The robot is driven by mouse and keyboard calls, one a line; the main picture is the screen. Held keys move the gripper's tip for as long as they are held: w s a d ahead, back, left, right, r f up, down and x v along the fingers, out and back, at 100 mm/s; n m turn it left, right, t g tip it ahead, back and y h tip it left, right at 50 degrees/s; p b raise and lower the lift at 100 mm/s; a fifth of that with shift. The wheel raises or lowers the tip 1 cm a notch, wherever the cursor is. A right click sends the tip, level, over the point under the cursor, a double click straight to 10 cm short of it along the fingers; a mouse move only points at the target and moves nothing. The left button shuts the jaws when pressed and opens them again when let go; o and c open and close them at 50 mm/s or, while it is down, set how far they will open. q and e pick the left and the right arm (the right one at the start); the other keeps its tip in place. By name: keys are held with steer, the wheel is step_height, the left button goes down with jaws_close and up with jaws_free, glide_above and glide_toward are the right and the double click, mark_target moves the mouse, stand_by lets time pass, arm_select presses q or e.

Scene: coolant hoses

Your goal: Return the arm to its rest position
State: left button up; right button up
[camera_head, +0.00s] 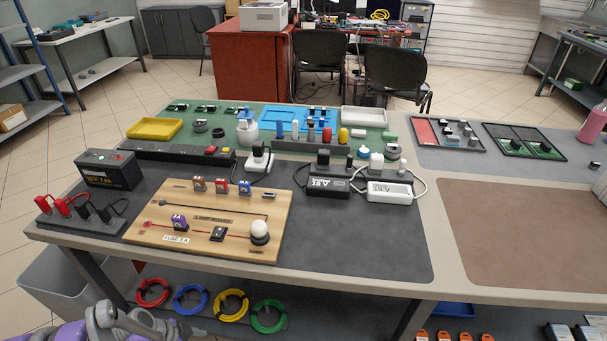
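Part of my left arm, grey and purple, shows at the bottom left edge, below and in front of the workbench (330,274). What seems to be my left gripper (125,322) is there, cut off by the lower edge. I cannot make out its fingertips, and I see nothing held in it. It is apart from the things on the bench top. My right arm and gripper are not in view.
On the bench stand a wooden lamp board (196,218), a black battery (108,168), black adapters (328,184) and a yellow tray (154,129). A brown mat (530,235) at right is bare.

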arm_select(q)
steer(key=s+d+r+n+t+y, duration=0.1)
steer(key=s+d+r+n+y, duration=0.4)
steer(key=s+d+r+n, duration=0.9)
step_height(320, 180, up, 29)
steer(key=w+a+m+t+p, duration=0.1)
steer(key=w+m+p, duration=0.1)
steer(key=p, duration=2.1)
steer(key=shift+a+f+m, duration=0.2)
steer(key=shift+a+m, duration=0.1)
steer(key=shift+m, duration=0.4)
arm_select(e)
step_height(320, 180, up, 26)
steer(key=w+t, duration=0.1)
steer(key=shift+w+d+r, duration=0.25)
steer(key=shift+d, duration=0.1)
